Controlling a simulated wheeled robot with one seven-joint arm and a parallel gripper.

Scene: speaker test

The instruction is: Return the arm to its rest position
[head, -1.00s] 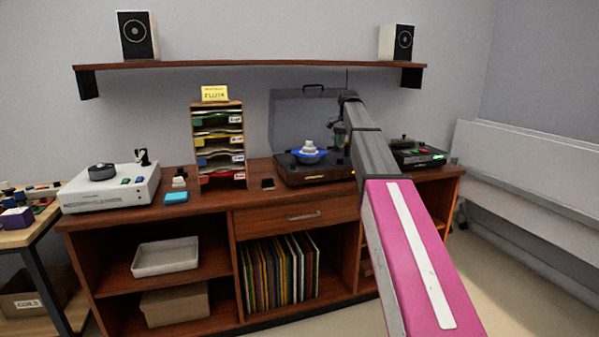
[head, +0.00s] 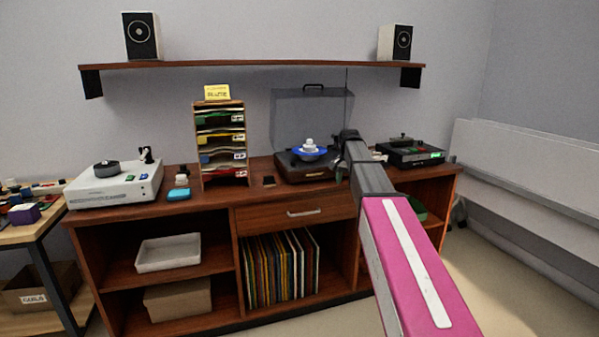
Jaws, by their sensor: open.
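My arm, pink and grey, reaches from the lower right up toward the cabinet. My gripper (head: 341,168) is at its far end, small and dark, just right of the record player (head: 318,176). It is open, and I see nothing held in it. The arm's grey link hides part of it. The record player has its clear lid (head: 308,115) raised. A blue disc (head: 309,154) with a white piece on top sits on it.
The wooden cabinet (head: 299,228) carries a white machine (head: 115,186), a sorting rack (head: 221,147) and a dark device (head: 410,153) with a green light. A shelf (head: 250,65) with two speakers hangs above. A side table (head: 25,235) stands left. Floor at lower right is clear.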

